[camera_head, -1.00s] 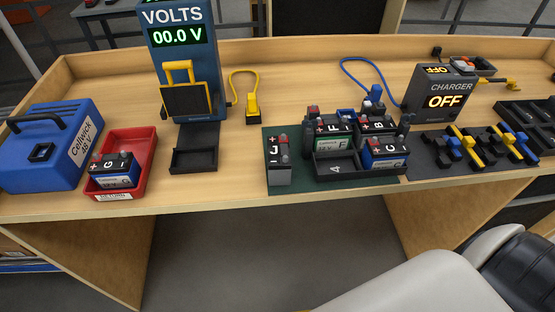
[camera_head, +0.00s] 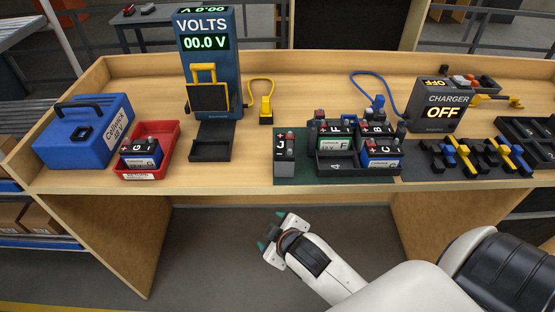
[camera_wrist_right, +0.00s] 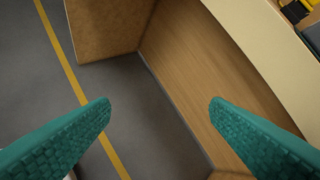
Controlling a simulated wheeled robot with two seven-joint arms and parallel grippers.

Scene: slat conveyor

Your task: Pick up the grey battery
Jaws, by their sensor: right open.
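The grey battery (camera_head: 284,160), marked J, stands upright on the left part of the dark green mat (camera_head: 291,180), near the bench's front edge. It has a black top with a red terminal. My right gripper (camera_head: 272,231) is below and in front of the bench edge, a little left of the battery and apart from it. In the right wrist view its two teal fingers (camera_wrist_right: 160,104) are spread wide with nothing between them. The battery is not in that wrist view. My left gripper is not in view.
A black rack (camera_head: 334,166) with several batteries stands just right of the grey one. A red tray (camera_head: 165,168) holds battery G at left. The voltmeter (camera_head: 208,65) and charger (camera_head: 437,106) stand behind. The bench front edge (camera_head: 230,189) lies between gripper and battery.

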